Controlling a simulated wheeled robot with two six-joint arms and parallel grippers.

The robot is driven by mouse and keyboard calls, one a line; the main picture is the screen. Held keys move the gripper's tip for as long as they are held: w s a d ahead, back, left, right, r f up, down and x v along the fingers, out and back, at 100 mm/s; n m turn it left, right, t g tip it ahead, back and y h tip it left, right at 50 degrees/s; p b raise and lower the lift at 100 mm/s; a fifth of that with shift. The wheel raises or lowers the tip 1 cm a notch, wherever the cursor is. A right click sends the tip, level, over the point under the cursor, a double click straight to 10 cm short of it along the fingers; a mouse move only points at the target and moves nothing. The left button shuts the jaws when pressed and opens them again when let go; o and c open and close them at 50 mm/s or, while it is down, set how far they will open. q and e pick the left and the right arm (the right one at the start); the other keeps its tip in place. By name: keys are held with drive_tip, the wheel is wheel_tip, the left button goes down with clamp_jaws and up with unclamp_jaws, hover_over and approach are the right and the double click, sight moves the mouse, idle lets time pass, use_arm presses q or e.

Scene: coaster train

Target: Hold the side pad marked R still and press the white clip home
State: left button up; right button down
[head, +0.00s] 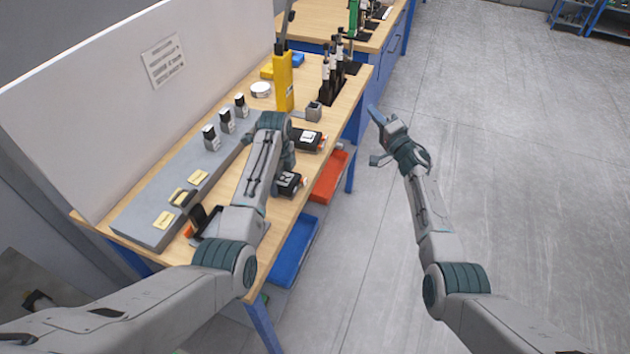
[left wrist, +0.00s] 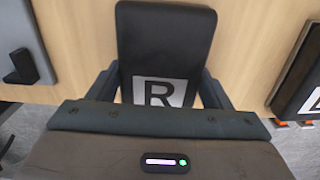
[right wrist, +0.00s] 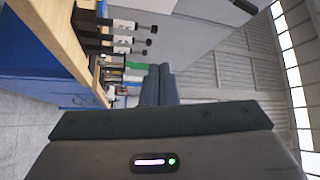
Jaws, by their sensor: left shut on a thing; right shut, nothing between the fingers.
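In the left wrist view the side pad marked R (left wrist: 165,45) is a black padded block with a white R label. It lies between the two fingers of my left gripper (left wrist: 160,88), which is shut on it. In the head view my left gripper (head: 284,158) reaches down over the workbench, and the arm hides most of what it holds. My right gripper (head: 375,113) is over the floor to the right of the bench. It is shut and empty; its fingers are together in the right wrist view (right wrist: 158,84). I cannot make out the white clip.
The workbench (head: 225,190) holds a grey stepped block (head: 160,205) with yellow labels, a yellow stand (head: 283,82) and dark bottles (head: 331,70). Black units with white labels (head: 308,139) sit near its front edge. Red (head: 330,177) and blue bins (head: 293,250) hang below. The floor to the right is clear.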

drive_tip(key=w+d+m+t+h, duration=0.2)
drive_tip(key=d+m+h, duration=0.6)
drive_tip(key=m+h, duration=0.25)
wheel_tip(320, 180, down, 5)
drive_tip(key=s+d+m+g+h, duration=0.1)
drive_tip(key=s+m+g, duration=0.1)
drive_tip(key=m+g, duration=0.35)
drive_tip(key=s+a+n+g+y, duration=0.1)
drive_tip(key=s+a+g+y, duration=0.3)
drive_tip(key=s+a, duration=0.3)
drive_tip(key=s+a+n+g+y, duration=0.1)
drive_tip(key=s+a+g+y, duration=0.4)
drive_tip(key=s, duration=0.6)
drive_tip(key=shift+s+a+f+n+g, duration=0.25)
drive_tip(key=shift+s+a+n+g, duration=0.1)
drive_tip(key=shift+a+g, duration=0.6)
